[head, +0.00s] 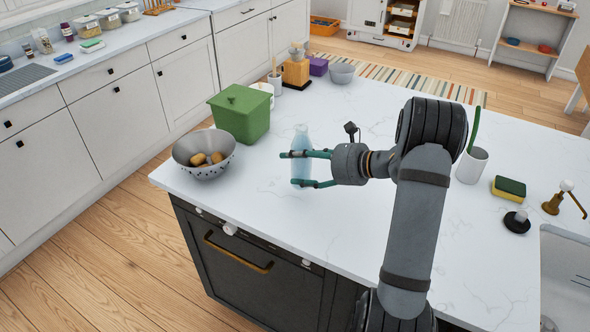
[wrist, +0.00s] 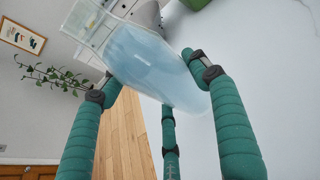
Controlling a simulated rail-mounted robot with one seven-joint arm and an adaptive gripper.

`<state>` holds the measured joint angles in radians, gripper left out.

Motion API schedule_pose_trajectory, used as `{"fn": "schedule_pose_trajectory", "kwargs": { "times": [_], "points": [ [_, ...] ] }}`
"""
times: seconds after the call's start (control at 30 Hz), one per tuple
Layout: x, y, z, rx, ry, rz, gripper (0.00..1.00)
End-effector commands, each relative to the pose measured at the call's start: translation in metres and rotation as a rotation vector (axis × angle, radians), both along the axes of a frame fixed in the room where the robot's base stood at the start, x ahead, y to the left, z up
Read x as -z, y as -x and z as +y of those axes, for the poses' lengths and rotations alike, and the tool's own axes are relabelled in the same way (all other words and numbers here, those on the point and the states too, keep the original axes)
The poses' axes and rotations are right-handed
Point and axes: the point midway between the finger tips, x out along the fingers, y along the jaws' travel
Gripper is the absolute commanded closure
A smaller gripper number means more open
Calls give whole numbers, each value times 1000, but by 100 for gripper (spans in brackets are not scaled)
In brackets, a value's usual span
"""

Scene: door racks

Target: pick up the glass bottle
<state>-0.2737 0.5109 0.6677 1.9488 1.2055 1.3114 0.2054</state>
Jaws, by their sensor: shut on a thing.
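The glass bottle (head: 301,152) is pale blue and see-through. It stands about upright at the white island counter, between the green box and my arm. My gripper (head: 302,168) reaches it from the right, with its teal fingers around the bottle and closed on it. In the wrist view the bottle (wrist: 140,58) appears tilted between the teal fingers of my gripper (wrist: 155,90). Whether the bottle's base touches the counter is hard to tell.
A green lidded box (head: 240,114) and a grey colander (head: 203,153) with brown food stand left of the bottle. A wooden block (head: 296,73) and a grey bowl (head: 341,73) are behind. A white cup (head: 472,165) and sponge (head: 508,188) are at right. The front counter is clear.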

Motion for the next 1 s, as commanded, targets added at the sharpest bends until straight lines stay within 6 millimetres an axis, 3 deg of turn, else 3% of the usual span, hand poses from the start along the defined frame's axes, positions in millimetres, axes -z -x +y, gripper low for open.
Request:
{"fn": "schedule_pose_trajectory", "kwargs": {
  "times": [0.6, 1.0],
  "points": [
    [-36, -10, -58, 1, -1, -4, 83],
    [-54, -15, -86, 0, -2, -3, 83]
  ]
}}
